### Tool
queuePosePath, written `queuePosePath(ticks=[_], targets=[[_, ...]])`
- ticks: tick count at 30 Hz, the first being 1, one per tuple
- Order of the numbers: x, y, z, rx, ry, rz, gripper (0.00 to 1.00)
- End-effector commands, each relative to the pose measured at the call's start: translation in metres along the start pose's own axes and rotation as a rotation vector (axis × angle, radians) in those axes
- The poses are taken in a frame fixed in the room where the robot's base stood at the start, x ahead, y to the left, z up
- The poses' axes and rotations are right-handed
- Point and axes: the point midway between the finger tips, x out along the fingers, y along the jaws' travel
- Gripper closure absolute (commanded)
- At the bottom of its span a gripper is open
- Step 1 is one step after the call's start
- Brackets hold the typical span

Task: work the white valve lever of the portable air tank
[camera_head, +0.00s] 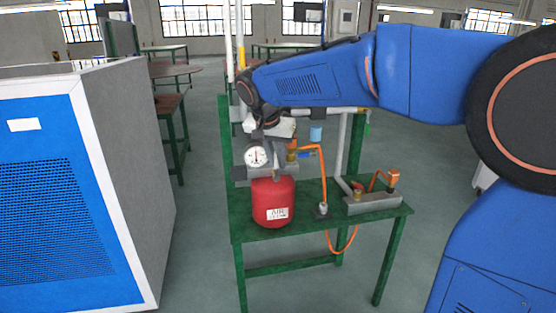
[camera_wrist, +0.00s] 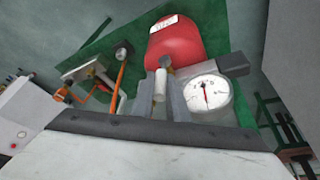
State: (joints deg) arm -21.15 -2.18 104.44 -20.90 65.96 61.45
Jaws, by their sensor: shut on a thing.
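The red portable air tank (camera_head: 273,203) stands upright on the green bench, with a white label on its front. Its round white gauge (camera_head: 257,156) sits above it, just left of my gripper (camera_head: 278,155). In the wrist view the tank (camera_wrist: 178,44) is at the top and the gauge (camera_wrist: 208,94) is at right. The white valve lever (camera_wrist: 160,84) stands between the grey fingers of my gripper (camera_wrist: 160,98), which are shut on it. In the head view the gripper hides the lever.
The green bench (camera_head: 315,226) also holds orange hoses (camera_head: 324,172) and a grey block with fittings (camera_head: 374,203) right of the tank. A large blue and grey cabinet (camera_head: 65,190) stands at left. Open floor lies between cabinet and bench.

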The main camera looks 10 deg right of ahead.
Motion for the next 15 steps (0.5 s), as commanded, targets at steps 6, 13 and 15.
queuePosePath(ticks=[6, 13, 15], targets=[[0.0022, 0.0002, 0.0013, -0.003, -0.003, 0.004, 1.00], [0.0021, 0.0002, 0.0012, -0.003, -0.003, 0.004, 0.67], [0.0017, 0.0002, 0.0010, -0.002, -0.002, 0.003, 0.67]])
